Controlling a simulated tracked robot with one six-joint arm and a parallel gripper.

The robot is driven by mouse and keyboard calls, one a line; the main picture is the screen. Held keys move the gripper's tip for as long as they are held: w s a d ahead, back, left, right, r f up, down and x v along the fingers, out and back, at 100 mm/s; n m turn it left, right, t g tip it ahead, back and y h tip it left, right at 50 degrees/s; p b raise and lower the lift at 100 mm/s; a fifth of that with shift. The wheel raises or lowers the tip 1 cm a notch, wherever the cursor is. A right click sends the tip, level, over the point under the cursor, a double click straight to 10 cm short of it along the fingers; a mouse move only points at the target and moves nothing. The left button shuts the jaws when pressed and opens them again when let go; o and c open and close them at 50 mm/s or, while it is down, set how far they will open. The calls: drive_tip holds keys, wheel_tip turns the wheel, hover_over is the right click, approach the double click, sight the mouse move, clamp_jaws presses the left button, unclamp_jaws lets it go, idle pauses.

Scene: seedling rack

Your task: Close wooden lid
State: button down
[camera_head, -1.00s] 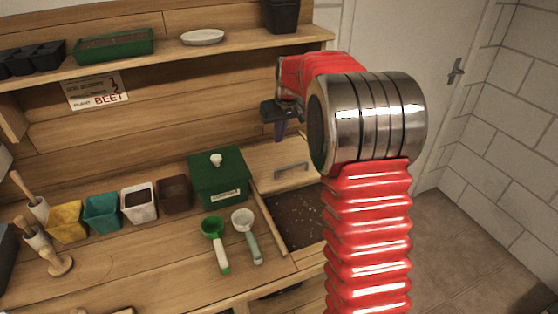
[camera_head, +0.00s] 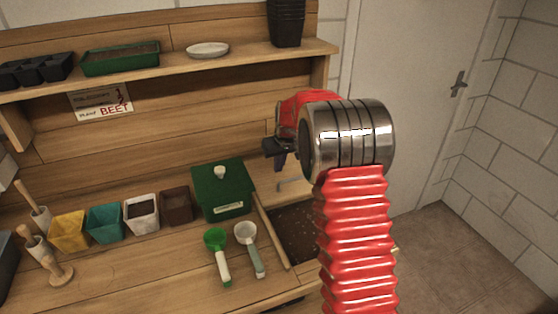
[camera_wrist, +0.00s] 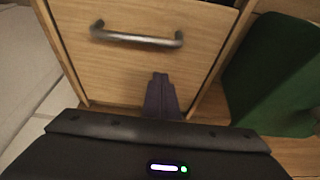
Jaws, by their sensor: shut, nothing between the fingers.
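The wooden lid (camera_head: 262,178) is a light wood panel at the back of the soil bin (camera_head: 295,232). It leaves dark soil showing in front. Its metal bar handle (camera_head: 291,184) is partly behind my arm. In the wrist view the lid (camera_wrist: 135,65) fills the upper middle, with the handle (camera_wrist: 137,38) across it. My gripper (camera_head: 279,158) is above the lid in the head view. In the wrist view its dark fingers (camera_wrist: 162,82) are together and empty, over the lid and apart from the handle.
A green lidded box (camera_head: 222,190) stands left of the bin and also shows in the wrist view (camera_wrist: 272,75). Two scoops (camera_head: 219,257) lie in front of it. Several small pots (camera_head: 105,222) line the bench. A shelf (camera_head: 170,69) runs above.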

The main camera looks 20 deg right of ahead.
sight(283, 188)
drive_tip(key=shift+s+f, duration=0.15)
drive_tip(key=shift+s, duration=1.7)
drive_tip(key=shift+a, duration=0.1)
drive_tip(key=shift+s, duration=0.1)
drive_tip(key=shift+s, duration=0.1)
